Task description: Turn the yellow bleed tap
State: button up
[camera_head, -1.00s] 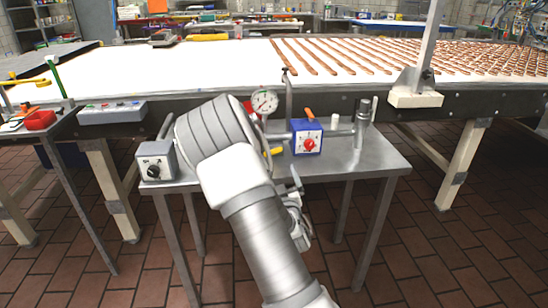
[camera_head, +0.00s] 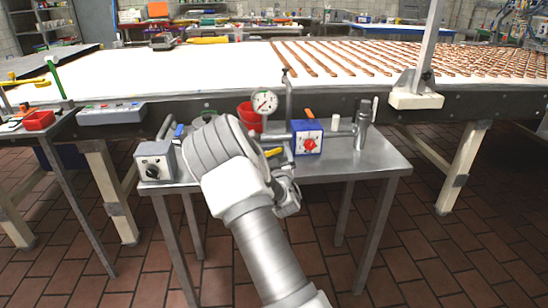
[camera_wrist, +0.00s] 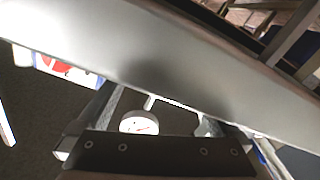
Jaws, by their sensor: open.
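The yellow bleed tap (camera_head: 273,152) shows as a small yellow handle on the metal table, below the round pressure gauge (camera_head: 264,102). My arm covers part of the space around it. My gripper (camera_head: 287,190) is close to the tap, just below and right of it in the picture; its fingers are hard to make out there. In the wrist view my gripper (camera_wrist: 152,110) is open, with the white gauge face (camera_wrist: 139,122) showing between its fingers. I cannot make out the tap in the wrist view, and contact cannot be told.
A blue box with a red knob (camera_head: 307,138) stands right of the tap, with a metal cylinder (camera_head: 363,125) beyond it. A grey box with a black knob (camera_head: 154,161) stands at the left. A red container (camera_head: 249,117) is behind my arm. A grey band (camera_wrist: 150,55) crosses the wrist view.

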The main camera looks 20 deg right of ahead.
jog(key=c, duration=1.2)
jog(key=shift+o, duration=0.2)
jog(key=f+m+b, duration=0.1)
jog(key=m+b, duration=0.1)
jog(key=shift+d+b, duration=0.1)
jog(key=shift+b, duration=0.25)
jog(key=shift+m+b, duration=0.7)
jog(key=shift+m, duration=0.3)
jog(key=o, duration=1.2)
jog(key=shift+c, duration=0.2)
jog(key=shift+s+r, duration=0.1)
